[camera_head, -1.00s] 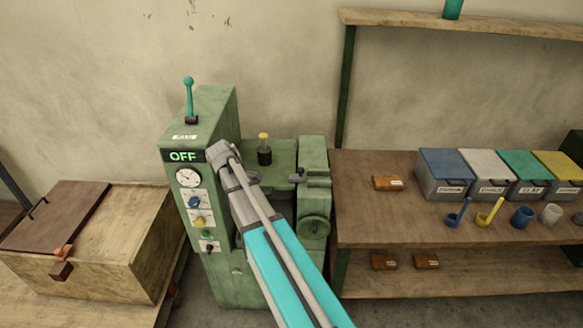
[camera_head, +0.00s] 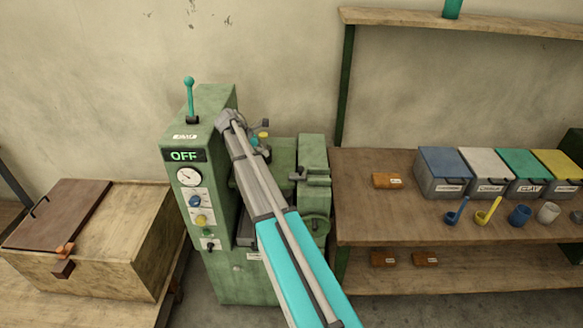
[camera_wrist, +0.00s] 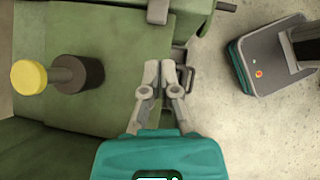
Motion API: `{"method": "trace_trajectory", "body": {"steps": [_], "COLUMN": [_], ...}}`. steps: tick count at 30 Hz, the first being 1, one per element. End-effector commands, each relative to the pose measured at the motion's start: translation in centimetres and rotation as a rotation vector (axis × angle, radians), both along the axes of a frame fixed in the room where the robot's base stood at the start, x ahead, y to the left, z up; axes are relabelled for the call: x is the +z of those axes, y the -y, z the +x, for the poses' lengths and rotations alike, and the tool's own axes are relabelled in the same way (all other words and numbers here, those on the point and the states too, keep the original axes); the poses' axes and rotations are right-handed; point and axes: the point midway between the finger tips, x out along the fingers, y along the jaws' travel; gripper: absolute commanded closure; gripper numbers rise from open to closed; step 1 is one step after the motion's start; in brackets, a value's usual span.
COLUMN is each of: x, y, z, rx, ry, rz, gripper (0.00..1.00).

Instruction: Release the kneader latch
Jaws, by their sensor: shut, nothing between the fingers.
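The green kneader (camera_head: 240,285) stands in the middle of the head view, and its display reads OFF. My gripper (camera_wrist: 166,70) is shut and empty above the edge of the green machine in the wrist view. In the head view my arm covers most of it. A small dark metal bracket (camera_wrist: 189,78) sits just right of the fingertips at the machine's edge; I cannot tell whether it is the latch or whether the fingers touch it. A grey metal piece (camera_wrist: 158,10) lies beyond the fingertips. A yellow-topped knob (camera_wrist: 28,77) on a dark post is to the left.
A teal-handled lever (camera_head: 189,95) stands on the control cabinet. A wooden box (camera_head: 85,270) is at the left. A wooden bench (camera_head: 375,225) with several coloured bins stands close at the right. The wall behind is bare.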

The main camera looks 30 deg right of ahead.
Motion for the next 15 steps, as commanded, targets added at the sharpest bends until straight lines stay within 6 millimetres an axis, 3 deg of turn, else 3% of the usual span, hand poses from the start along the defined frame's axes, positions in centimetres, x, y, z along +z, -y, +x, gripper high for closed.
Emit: {"method": "trace_trajectory", "body": {"steps": [15], "x": [-1.1], "y": [0.6], "z": [-0.3], "rx": [-0.002], "ry": [0.002], "rz": [0.000], "gripper": [1.00]}}
